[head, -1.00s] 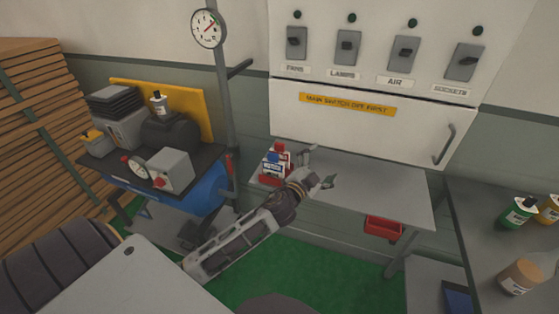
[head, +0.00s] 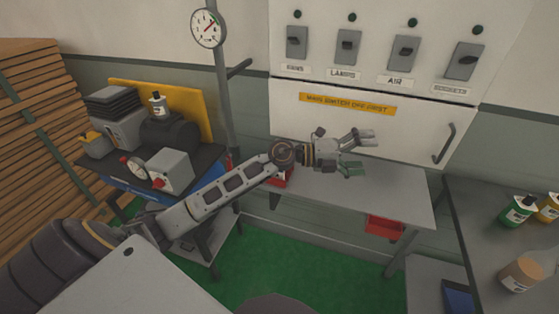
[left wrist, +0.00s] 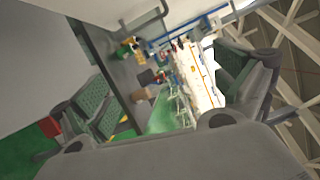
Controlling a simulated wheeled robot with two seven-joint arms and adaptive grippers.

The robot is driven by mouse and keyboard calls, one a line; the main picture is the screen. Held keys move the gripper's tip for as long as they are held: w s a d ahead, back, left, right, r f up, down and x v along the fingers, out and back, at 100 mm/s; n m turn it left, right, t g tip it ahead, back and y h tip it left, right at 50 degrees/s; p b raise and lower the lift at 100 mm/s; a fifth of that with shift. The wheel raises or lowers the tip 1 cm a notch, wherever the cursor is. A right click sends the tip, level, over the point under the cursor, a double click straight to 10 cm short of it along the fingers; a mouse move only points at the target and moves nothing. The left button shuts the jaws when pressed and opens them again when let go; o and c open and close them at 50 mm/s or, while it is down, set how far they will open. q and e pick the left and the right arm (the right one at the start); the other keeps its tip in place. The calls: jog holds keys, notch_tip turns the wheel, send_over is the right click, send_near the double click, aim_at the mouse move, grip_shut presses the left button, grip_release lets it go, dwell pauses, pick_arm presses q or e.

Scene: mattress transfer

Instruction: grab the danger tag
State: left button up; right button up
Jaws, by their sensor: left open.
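I cannot pick out a danger tag for certain in either view. A red item (head: 285,176) on the left end of the grey shelf (head: 400,192) is mostly hidden behind my left arm. My left gripper (head: 364,151) is open and empty, above the shelf in front of the white cabinet (head: 300,128). Its two fingers are spread apart in the left wrist view (left wrist: 165,80), with nothing between them up close. My right gripper does not show.
A row of switches (head: 403,52) sits above the cabinet door, which has a handle (head: 445,144). A red bin (head: 384,224) hangs under the shelf. A compressor (head: 168,132) stands at left, and a bench with bottles (head: 519,210) at right.

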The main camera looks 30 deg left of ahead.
pick_arm(q)
jog(key=a+f+m+g+y, duration=0.4)
jog(key=a+f+g+y, duration=0.15)
jog(key=a+y, duration=0.5)
jog(key=a+r+n+y, duration=0.2)
jog(key=a+y, duration=0.4)
jog(key=a, duration=1.3)
jog(key=shift+w+a+r, duration=0.2)
jog(key=shift+a+r, duration=0.1)
jog(key=shift+r, duration=0.1)
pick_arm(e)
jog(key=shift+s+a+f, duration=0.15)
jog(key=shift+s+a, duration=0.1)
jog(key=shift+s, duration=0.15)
pick_arm(q)
jog(key=x, duration=0.8)
jog(key=shift+f+p, duration=0.3)
jog(key=shift+p, duration=0.15)
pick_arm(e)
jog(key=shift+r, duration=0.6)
pick_arm(q)
jog(key=shift+w, duration=0.15)
